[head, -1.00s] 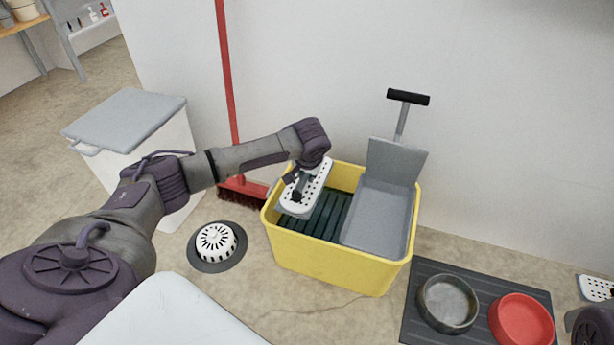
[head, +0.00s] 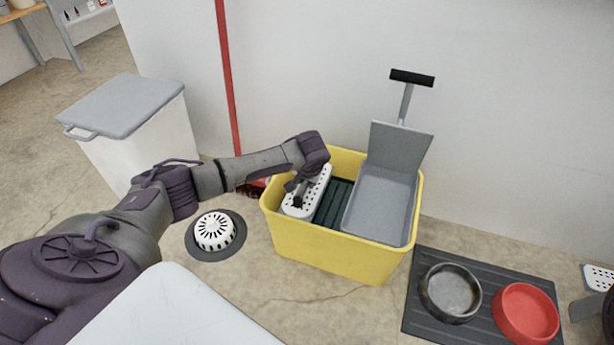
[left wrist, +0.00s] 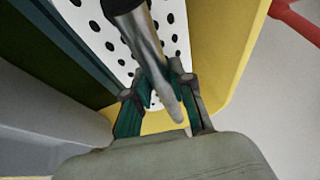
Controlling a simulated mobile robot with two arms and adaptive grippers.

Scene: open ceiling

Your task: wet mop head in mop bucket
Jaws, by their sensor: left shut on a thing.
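The mop head is a white plate with round holes (head: 322,186). It sits low inside the left end of the yellow mop bucket (head: 330,255), beside the dark green ribbed insert. My left gripper (head: 298,197) is shut on the grey stub that rises from the mop head. The left wrist view shows its fingers (left wrist: 160,92) on both sides of this metal stub, with the white holed plate (left wrist: 108,38) behind. The mop head's underside is hidden, and I cannot tell whether it touches water. My right gripper cannot be made out.
A grey wringer (head: 380,205) with a black-handled lever fills the bucket's right side. A white drain cap (head: 215,231) is on the floor to the left, near a grey-lidded bin (head: 125,105). A metal bowl (head: 450,293) and a red bowl (head: 525,313) stand on a dark mat.

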